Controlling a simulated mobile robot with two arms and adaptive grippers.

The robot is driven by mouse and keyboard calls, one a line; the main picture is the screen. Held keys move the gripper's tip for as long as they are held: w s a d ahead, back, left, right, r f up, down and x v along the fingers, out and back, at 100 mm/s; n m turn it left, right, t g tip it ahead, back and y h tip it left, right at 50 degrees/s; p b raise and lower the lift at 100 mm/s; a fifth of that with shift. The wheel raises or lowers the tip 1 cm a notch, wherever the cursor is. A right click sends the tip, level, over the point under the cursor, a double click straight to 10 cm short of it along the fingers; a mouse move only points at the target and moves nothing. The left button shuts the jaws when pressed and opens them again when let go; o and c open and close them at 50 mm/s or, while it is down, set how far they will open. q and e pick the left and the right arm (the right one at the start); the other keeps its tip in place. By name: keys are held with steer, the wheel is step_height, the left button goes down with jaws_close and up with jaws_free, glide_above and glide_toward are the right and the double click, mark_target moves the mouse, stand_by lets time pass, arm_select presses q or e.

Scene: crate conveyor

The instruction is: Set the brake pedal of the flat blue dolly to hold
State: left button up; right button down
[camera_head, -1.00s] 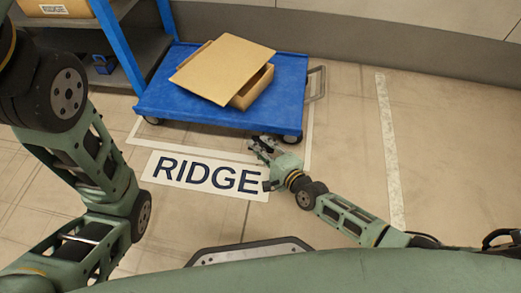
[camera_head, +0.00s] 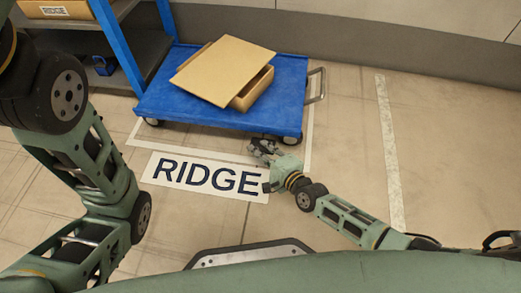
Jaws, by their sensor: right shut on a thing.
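The flat blue dolly (camera_head: 170,100) stands at the top centre, with a grey handle (camera_head: 317,86) at its right end and dark wheels below. My right gripper (camera_head: 258,148) is low at the dolly's near edge, close to its near right wheel. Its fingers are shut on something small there. The brake pedal cannot be made out; the fingers and the dolly's edge hide that spot. My left arm comes in from the left, but its gripper is out of the picture.
A cardboard box with a loose lid (camera_head: 225,70) lies on the dolly. A floor sign reading RIDGE (camera_head: 205,176) lies in front. A blue-posted shelf (camera_head: 122,45) stands at the left. A wall runs behind. The floor to the right is clear, with a pale stripe (camera_head: 390,150).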

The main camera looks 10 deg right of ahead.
steer(key=f+n+t+b, duration=0.1)
steer(key=f+b, duration=0.1)
steer(key=b, duration=0.3)
steer(key=f+n+t+y+b, duration=0.1)
steer(key=n+t+b, duration=0.1)
steer(key=b, duration=0.3)
steer(key=shift+s+f, duration=0.2)
steer(key=shift+f, duration=0.15)
steer(key=shift+n+t+b, duration=0.3)
steer(key=shift+n+t, duration=0.1)
steer(key=shift+t, duration=0.1)
steer(key=shift+r, duration=0.1)
steer(key=c, duration=1.9)
jaws_free()
steer(key=shift+o, duration=0.2)
steer(key=v, duration=0.7)
steer(key=shift+s+d, duration=0.15)
